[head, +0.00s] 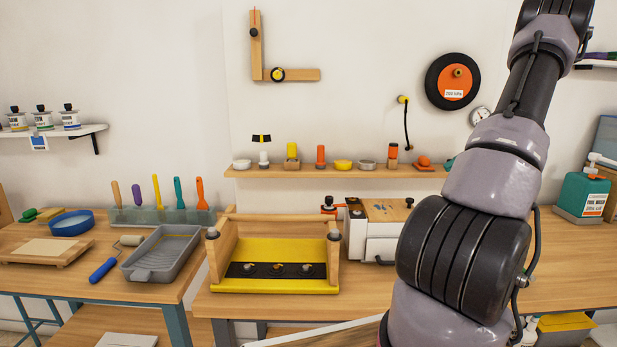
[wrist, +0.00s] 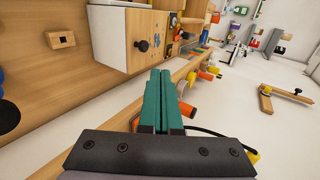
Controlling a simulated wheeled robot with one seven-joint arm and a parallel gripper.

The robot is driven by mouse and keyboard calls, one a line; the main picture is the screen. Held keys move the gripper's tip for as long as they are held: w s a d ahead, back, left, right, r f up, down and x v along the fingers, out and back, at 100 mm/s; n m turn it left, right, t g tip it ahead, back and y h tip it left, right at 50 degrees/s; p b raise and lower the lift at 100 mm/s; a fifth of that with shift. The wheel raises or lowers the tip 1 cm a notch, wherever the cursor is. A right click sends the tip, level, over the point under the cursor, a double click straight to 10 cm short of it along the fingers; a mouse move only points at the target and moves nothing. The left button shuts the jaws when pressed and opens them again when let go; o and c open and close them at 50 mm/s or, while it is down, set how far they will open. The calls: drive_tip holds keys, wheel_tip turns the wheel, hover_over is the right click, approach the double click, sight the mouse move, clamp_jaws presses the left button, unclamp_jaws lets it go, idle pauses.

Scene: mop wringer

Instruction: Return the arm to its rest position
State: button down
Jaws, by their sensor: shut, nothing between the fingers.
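My gripper (wrist: 160,74) shows in the wrist view with its two teal fingers pressed together and nothing between them. It is clear of the bench and shelf things, with the white cabinet (wrist: 110,32) beyond its fingertips. In the head view my arm (head: 480,190) rises along the right side and leaves the picture at the top, so the gripper is out of that view. The arm hides part of the right bench and of the wall shelf.
A yellow wringer frame with wooden ends (head: 275,287) stands on the middle bench. The white cabinet (head: 375,245) is close to my arm in the picture. A grey paint tray (head: 165,250) lies on the left bench. A narrow wall shelf (head: 300,172) holds small parts.

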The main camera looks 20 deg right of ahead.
drive_tip(key=s+a+r+g+h, duration=0.1)
drive_tip(key=a+r+h, duration=0.35)
drive_tip(key=a, duration=0.75)
drive_tip(key=a+r+g+h, duration=0.1)
drive_tip(key=a+r+h, duration=0.1)
drive_tip(key=a+r, duration=0.75)
drive_tip(key=s+a+r+t+h, duration=0.1)
drive_tip(key=s+a+t, duration=0.2)
drive_tip(key=s+a, duration=0.4)
drive_tip(key=s+a+r+m+t+h, duration=0.1)
drive_tip(key=s+a+t, duration=0.2)
drive_tip(key=s+a, duration=0.4)
drive_tip(key=a, duration=0.3)
drive_tip(key=shift+s+h, duration=0.15)
drive_tip(key=shift+h, duration=0.2)
